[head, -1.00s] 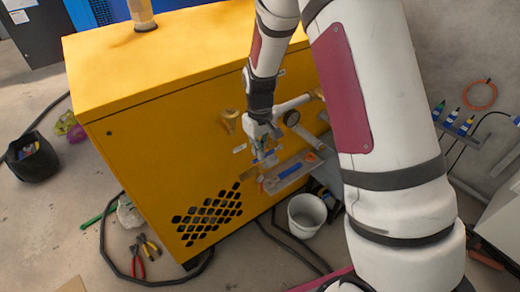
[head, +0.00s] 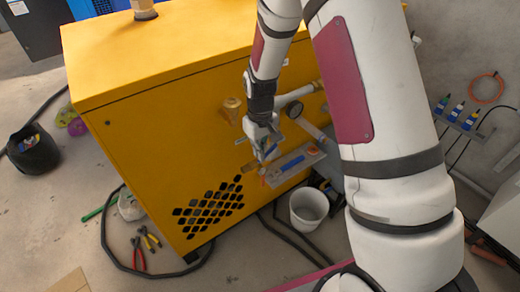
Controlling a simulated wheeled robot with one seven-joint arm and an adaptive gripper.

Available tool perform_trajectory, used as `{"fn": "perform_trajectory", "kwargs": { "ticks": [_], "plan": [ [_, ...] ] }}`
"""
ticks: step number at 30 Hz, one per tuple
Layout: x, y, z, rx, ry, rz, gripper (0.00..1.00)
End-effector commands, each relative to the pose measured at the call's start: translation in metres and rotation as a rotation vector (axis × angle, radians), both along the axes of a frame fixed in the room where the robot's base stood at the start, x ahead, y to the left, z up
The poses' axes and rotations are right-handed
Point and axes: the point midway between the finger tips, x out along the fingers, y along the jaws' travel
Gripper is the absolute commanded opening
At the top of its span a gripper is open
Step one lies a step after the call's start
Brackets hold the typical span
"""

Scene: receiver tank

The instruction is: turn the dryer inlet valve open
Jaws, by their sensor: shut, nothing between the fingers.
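The yellow dryer cabinet (head: 140,150) fills the middle of the head view. A pale pipe with a round black gauge (head: 295,109) comes from its front right, behind my arm. My gripper (head: 262,157) points down in front of the cabinet face, just left of the pipework, with its fingers together and empty. A small blue piece shows close beside the fingers; I cannot tell whether it is the inlet valve's handle or whether they touch it. The valve body is largely hidden behind my gripper. A brass fitting (head: 231,108) sits on the cabinet left of my wrist.
A grey tray (head: 311,158) with a blue item juts out right of my gripper. A white bucket (head: 309,208), dark hoses and pliers (head: 139,252) are on the floor below. A black bucket (head: 33,152) stands left. A bottle rack (head: 459,121) is at right.

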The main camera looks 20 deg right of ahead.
Motion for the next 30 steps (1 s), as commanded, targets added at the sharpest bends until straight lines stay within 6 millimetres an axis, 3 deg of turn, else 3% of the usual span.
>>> {"fn": "perform_trajectory", "kwargs": {
  "ticks": [14,30],
  "plan": [
    [0.000,0.000,0.001,0.000,0.001,0.000,0.00],
    [0.000,0.000,0.020,-0.001,-0.001,0.000,0.00]
  ]
}}
